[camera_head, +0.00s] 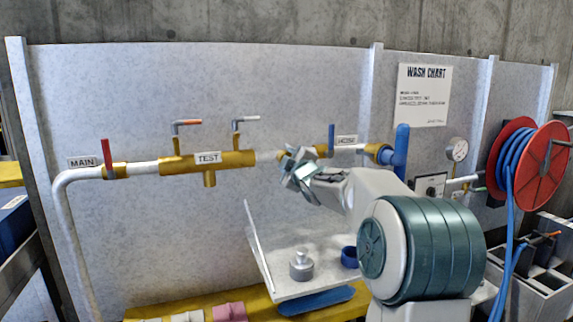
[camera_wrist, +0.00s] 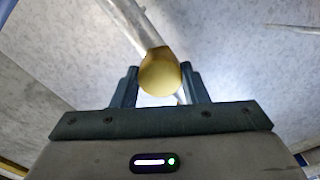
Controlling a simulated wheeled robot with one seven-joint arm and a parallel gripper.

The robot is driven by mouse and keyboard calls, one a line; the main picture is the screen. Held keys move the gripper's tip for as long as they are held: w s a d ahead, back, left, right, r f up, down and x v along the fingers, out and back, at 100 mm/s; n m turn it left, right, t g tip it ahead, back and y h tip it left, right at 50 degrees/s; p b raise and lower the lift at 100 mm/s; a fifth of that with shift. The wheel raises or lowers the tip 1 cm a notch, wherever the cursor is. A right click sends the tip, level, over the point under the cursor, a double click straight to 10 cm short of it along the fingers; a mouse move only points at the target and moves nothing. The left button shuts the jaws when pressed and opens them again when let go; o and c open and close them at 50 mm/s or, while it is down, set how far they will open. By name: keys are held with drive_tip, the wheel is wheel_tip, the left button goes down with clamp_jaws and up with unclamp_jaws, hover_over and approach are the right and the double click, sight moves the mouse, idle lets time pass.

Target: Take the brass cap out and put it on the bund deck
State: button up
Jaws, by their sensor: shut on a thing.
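My gripper (camera_head: 290,168) is at the pipe run on the grey wall panel, between the TEST fitting (camera_head: 208,160) and the HOSE label (camera_head: 346,140). In the wrist view the rounded brass cap (camera_wrist: 160,76) sits between my two fingers (camera_wrist: 160,88), which are shut on it. A pale pipe (camera_wrist: 122,22) runs up behind the cap; I cannot tell whether they are joined. In the head view my gripper mostly hides the cap. Below is a yellow deck surface (camera_head: 258,304), perhaps the bund deck. A grey tray (camera_head: 290,287) is above it.
The tray holds a grey metal weight-like piece (camera_head: 301,267) and a blue ring (camera_head: 350,257). Pink (camera_head: 230,311) and pale blocks lie on the yellow deck. Valve handles (camera_head: 107,152) stick up from the pipe. A red hose reel (camera_head: 541,165) and a gauge (camera_head: 457,149) are at right.

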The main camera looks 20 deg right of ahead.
drive_tip(key=shift+n+b, duration=0.8)
drive_tip(key=shift+n, duration=0.9)
drive_tip(key=shift+n+b, duration=1.35)
drive_tip(key=shift+n, duration=1.25)
drive_tip(key=o, duration=1.1)
drive_tip(key=shift+c, duration=0.5)
